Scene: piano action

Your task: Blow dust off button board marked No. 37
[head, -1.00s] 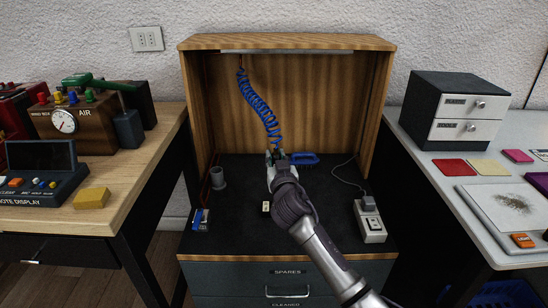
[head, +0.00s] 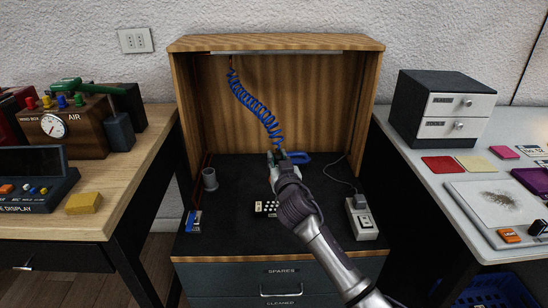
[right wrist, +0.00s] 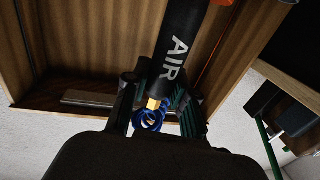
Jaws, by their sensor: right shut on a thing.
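A small dark board with rows of white buttons (head: 266,208) lies on the black bench top of the wooden booth. My right arm hides part of it, and I cannot read a number on it. My right gripper (head: 276,158) is just behind and above the board in the head view. In the right wrist view it (right wrist: 160,95) is shut on a black air blower marked AIR (right wrist: 181,42). The blower has a brass fitting, and a blue coiled hose (head: 255,105) runs from it up to the booth's top left. My left gripper is not in view.
A grey cup (head: 210,179) and a small blue-and-white box (head: 194,221) are at the bench's left. A white switch box (head: 362,221) with a cable is at right. A blue frame-like item (head: 297,158) lies behind my gripper. Side tables flank the booth.

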